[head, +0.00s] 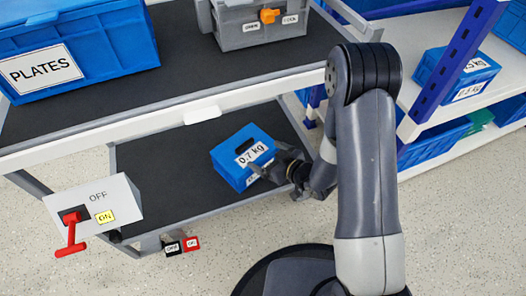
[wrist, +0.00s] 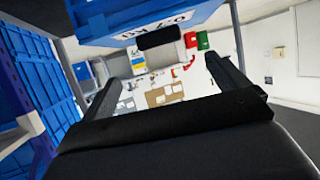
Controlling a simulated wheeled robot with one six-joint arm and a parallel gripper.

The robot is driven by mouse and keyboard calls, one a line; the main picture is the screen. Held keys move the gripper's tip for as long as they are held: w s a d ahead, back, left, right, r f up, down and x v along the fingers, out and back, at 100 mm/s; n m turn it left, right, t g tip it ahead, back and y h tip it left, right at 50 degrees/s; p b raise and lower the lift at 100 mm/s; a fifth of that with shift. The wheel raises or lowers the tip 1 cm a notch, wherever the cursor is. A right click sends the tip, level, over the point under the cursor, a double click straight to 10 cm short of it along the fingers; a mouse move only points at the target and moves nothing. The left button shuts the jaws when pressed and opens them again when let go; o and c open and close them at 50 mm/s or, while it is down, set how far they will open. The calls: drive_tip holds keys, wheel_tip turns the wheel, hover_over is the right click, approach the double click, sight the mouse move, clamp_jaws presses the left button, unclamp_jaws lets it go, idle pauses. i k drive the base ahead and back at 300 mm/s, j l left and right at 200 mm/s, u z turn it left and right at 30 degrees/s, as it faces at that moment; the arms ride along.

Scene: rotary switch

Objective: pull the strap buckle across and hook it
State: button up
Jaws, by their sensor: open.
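I see no strap or buckle in either view. My gripper (head: 262,170) is at the front of a blue box (head: 232,145) labelled 0.7 kg on the cart's lower shelf. In the wrist view the gripper's two fingers (wrist: 161,72) are apart with nothing between them. The blue box (wrist: 185,15) fills the top of that view, with a dark handle slot. I cannot tell whether the fingers touch the box. A grey unit (head: 235,28) with an orange knob (head: 268,15) stands on the cart's top. A red lever (head: 72,235) sits on a panel marked OFF and ON.
A blue PLATES crate (head: 95,45) stands on the cart's dark top (head: 175,90). A small black and red switch box (head: 182,245) hangs low on the cart. Shelving with blue bins (head: 455,75) stands at right. Speckled floor (head: 440,230) is open at lower right.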

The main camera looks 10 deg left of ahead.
sight(115, 237)
drive_tip(key=u, duration=1.5)
